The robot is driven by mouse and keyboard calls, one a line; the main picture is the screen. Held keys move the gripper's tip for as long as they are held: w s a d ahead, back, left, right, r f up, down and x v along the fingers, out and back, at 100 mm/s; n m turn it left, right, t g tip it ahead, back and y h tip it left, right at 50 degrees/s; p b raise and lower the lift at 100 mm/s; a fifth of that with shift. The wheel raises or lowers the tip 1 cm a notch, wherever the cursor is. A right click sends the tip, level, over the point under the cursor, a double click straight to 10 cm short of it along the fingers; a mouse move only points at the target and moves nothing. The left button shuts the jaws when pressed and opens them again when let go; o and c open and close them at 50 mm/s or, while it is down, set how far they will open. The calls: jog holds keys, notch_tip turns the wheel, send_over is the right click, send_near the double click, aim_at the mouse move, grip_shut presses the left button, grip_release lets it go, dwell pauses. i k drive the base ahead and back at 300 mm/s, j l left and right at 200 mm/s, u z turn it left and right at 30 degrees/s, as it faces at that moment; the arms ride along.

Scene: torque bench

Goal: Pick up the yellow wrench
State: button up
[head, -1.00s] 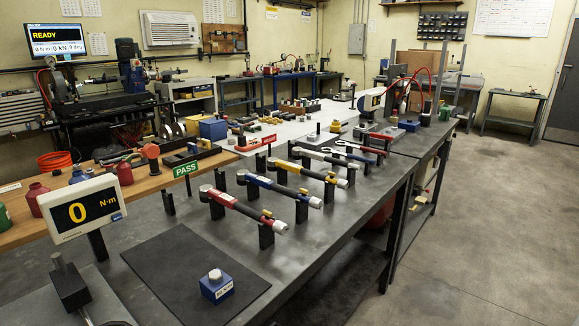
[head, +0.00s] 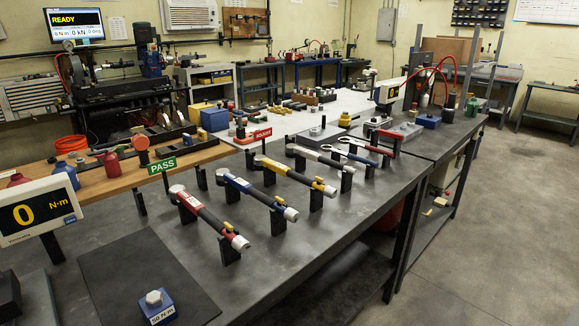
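The yellow wrench (head: 289,171) is a torque wrench with a yellow shaft section and a dark grip. It lies level across two black upright holders on the dark bench (head: 300,235). It is the third in a row, between the blue wrench (head: 247,189) on its near side and a white-grey wrench (head: 319,157) on its far side. The red wrench (head: 203,211) is nearest. My gripper is not in view, and nothing touches the yellow wrench.
A black mat (head: 120,270) with a blue block (head: 157,306) lies at the front left. A torque display (head: 38,212) and the green PASS sign (head: 162,165) stand left of the row. The red ADJUST sign (head: 251,136) stands behind. Floor is clear at right.

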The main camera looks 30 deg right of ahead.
aim_at(259, 160)
jog(key=l, duration=1.05)
jog(key=i+l, duration=0.1)
jog(key=l, duration=0.2)
jog(key=i+l, duration=0.1)
jog(key=l, duration=0.15)
jog(key=i+l, duration=0.1)
jog(key=l, duration=0.2)
jog(key=i, duration=0.8)
